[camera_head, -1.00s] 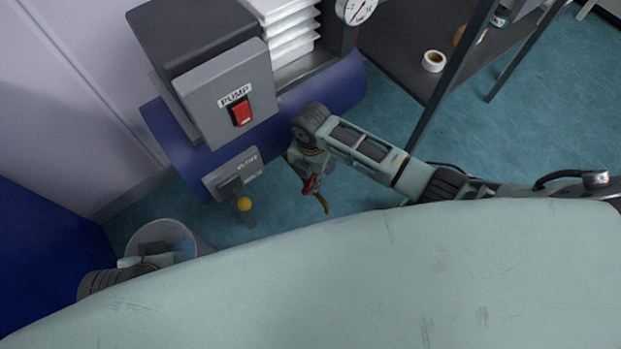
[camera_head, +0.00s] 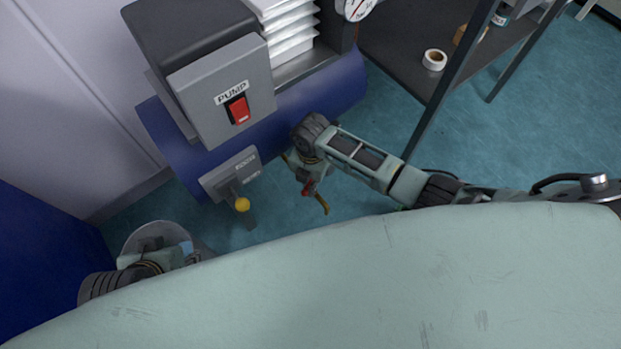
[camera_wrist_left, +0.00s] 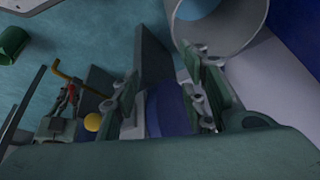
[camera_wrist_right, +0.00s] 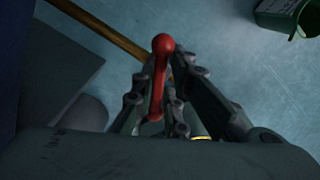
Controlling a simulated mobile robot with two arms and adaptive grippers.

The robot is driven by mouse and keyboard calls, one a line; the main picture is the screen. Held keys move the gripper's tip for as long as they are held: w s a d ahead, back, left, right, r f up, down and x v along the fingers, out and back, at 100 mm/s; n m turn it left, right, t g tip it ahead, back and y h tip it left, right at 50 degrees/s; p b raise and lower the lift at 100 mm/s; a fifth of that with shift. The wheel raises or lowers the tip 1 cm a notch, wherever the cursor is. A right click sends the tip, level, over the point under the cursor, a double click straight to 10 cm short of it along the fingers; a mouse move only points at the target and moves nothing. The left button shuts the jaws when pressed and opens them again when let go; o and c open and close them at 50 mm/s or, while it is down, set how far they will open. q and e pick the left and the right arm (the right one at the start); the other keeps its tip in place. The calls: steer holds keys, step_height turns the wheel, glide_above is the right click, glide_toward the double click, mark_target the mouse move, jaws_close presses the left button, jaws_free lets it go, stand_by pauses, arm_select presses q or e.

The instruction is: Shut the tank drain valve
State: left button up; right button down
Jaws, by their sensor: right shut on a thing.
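The drain valve's red lever with a ball end (camera_wrist_right: 159,80) shows in the right wrist view, beside a brass pipe (camera_wrist_right: 115,35). My right gripper (camera_wrist_right: 158,100) is shut on the red lever. In the head view, the lever (camera_head: 308,188) shows small at my right gripper (camera_head: 307,183), with the brass pipe (camera_head: 322,204) below it. The valve body is mostly hidden by my gripper and wrist. My left gripper (camera_wrist_left: 165,95) is open and empty; in the head view it (camera_head: 180,255) is over the bin at lower left.
A blue tank (camera_head: 320,90) carries a grey pump box with a red switch (camera_head: 238,109). A yellow-knobbed lever (camera_head: 242,205) stands out below it. A grey bin (camera_head: 135,238) stands at left, a dark shelf (camera_head: 400,60) at right. A green container (camera_wrist_right: 285,15) is on the floor.

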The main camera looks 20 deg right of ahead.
steer(key=shift+w+a+r, duration=0.1)
steer(key=shift+r, duration=0.1)
steer(key=shift+m+p, duration=0.4)
steer(key=shift+p, duration=0.05)
steer(key=shift+a+r+m+p, duration=0.1)
steer(key=shift+m+p, duration=0.7)
steer(key=shift+p, duration=0.2)
steer(key=m+p, duration=0.2)
steer(key=m, duration=0.1)
steer(key=shift+w, duration=0.15)
arm_select(q)
step_height(320, 180, down, 9)
steer(key=g, duration=0.1)
steer(key=shift+s+f+g+p, duration=0.15)
steer(key=shift+s+g+p, duration=0.15)
steer(key=shift+s, duration=0.1)
arm_select(e)
steer(key=shift+m, duration=0.3)
arm_select(q)
steer(key=shift+a, duration=0.1)
arm_select(e)
steer(key=shift+w, duration=0.1)
steer(key=c, duration=1.9)
jaws_free()
steer(key=shift+c, duration=0.2)
steer(key=shift+o, duration=0.5)
steer(key=shift+f, duration=0.2)
